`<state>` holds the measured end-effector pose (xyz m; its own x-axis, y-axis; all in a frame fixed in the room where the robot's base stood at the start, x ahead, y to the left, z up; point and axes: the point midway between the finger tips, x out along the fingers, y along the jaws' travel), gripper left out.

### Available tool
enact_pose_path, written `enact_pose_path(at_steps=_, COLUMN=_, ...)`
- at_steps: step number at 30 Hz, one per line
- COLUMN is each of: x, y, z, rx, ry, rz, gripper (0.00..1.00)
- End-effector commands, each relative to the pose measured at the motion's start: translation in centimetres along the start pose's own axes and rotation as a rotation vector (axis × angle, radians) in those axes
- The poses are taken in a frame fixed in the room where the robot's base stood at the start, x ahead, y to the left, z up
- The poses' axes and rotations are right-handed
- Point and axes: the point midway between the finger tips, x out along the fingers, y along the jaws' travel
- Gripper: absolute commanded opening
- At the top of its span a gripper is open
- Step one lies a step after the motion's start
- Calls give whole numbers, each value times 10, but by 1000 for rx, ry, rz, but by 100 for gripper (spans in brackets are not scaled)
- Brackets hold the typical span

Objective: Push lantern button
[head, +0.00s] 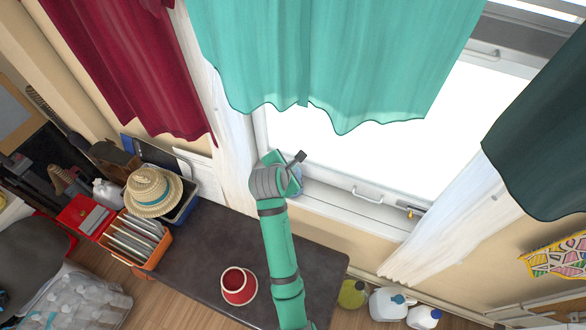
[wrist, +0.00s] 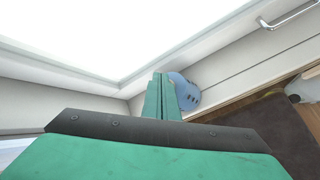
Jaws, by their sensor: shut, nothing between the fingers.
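My gripper (head: 290,174) is at the window sill in the head view, at the end of my green arm. In the wrist view my gripper (wrist: 163,95) has its green fingers together and empty, pointing toward the window corner. A blue rounded thing (wrist: 186,90) with several dark spots stands right behind the fingers and is partly hidden by them. It may be the lantern; I cannot make out which spot is a button. I cannot tell whether the fingers touch it. In the head view it is mostly hidden behind my gripper.
A bright window with a white sill (head: 345,209) and a metal handle (head: 367,194) is in front. A teal curtain (head: 330,60) hangs above. A dark tabletop (head: 205,255) holds a red bowl (head: 238,286), an orange bin (head: 155,258) and a straw hat (head: 153,190). Jugs (head: 387,303) stand at lower right.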

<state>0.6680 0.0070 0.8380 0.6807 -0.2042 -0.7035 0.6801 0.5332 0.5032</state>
Motion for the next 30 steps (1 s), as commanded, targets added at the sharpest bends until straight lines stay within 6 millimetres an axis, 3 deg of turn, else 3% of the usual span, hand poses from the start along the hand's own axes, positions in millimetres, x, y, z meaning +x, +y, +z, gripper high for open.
enact_pose_path(at_steps=11, x=1, y=0, z=-4, rx=-3, ry=3, rz=1, gripper=0)
enact_pose_path(at_steps=30, x=-8, y=3, z=6, rx=2, ry=-2, rz=-2, gripper=0)
